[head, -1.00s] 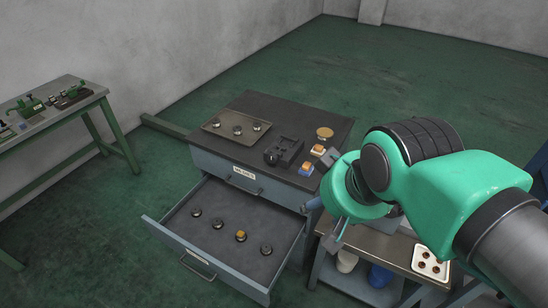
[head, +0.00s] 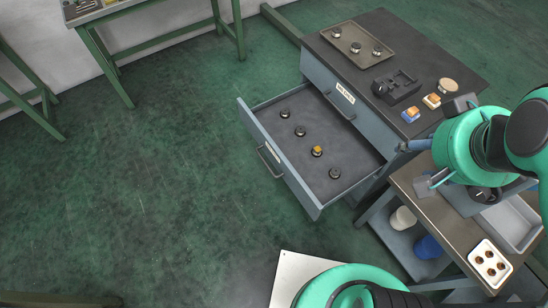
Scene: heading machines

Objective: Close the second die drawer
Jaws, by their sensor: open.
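The second die drawer (head: 345,193) is pulled far out of the grey-blue die cabinet (head: 405,158), below a shut top drawer (head: 342,104). Its handle (head: 269,161) is on the front panel, facing lower left. A row of several round dies lies inside; one has a yellow block (head: 317,150) on it. My gripper (head: 414,167) is open and empty at the cabinet's right side, above the gap between the cabinet and a side cart. It is well away from the drawer handle. I cannot tell whether a finger touches the cabinet.
The cabinet top holds a tray (head: 378,55) of round parts, a black fixture (head: 396,87) and small blocks. A cart (head: 440,210) with a white dish (head: 490,264) stands to the right. A green bench (head: 135,10) is at upper left. The floor before the drawer (head: 160,190) is clear.

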